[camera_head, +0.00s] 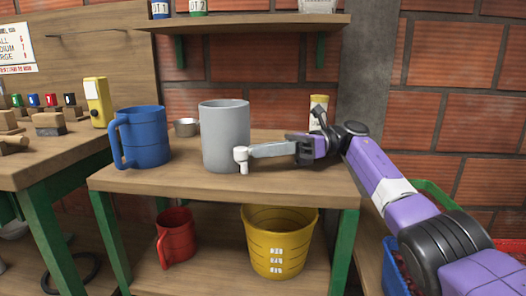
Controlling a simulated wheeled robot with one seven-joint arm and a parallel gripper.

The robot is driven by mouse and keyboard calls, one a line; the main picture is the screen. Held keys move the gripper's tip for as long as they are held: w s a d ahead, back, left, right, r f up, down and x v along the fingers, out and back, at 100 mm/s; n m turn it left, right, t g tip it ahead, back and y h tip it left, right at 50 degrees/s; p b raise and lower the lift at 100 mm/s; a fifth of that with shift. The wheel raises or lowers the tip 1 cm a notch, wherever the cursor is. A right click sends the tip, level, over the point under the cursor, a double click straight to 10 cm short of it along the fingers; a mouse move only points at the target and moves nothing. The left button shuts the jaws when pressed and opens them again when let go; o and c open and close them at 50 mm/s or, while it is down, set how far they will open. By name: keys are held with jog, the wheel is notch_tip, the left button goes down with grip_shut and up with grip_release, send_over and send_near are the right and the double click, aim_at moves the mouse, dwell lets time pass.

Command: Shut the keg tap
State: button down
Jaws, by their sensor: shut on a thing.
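The grey keg (225,134) stands upright on the middle table's top. Its small white tap (242,158) sticks out low on the front right side, with the spout pointing down. A light grey lever (272,150) reaches from the tap to the right, roughly level. My gripper (301,148) comes in from the right on the purple arm and is shut on the lever's right end. The fingertips are small and dark, so the exact hold is hard to see. I cannot tell whether liquid runs from the spout.
A blue mug (142,137) stands left of the keg, and a small metal cup (187,127) behind. A yellow-topped container (318,108) stands behind my gripper. A yellow bucket (278,238) and red jug (176,238) are on the lower shelf. The tabletop's front right is clear.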

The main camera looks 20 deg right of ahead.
dwell(0.4)
jog(key=c, duration=1.4)
grip_release()
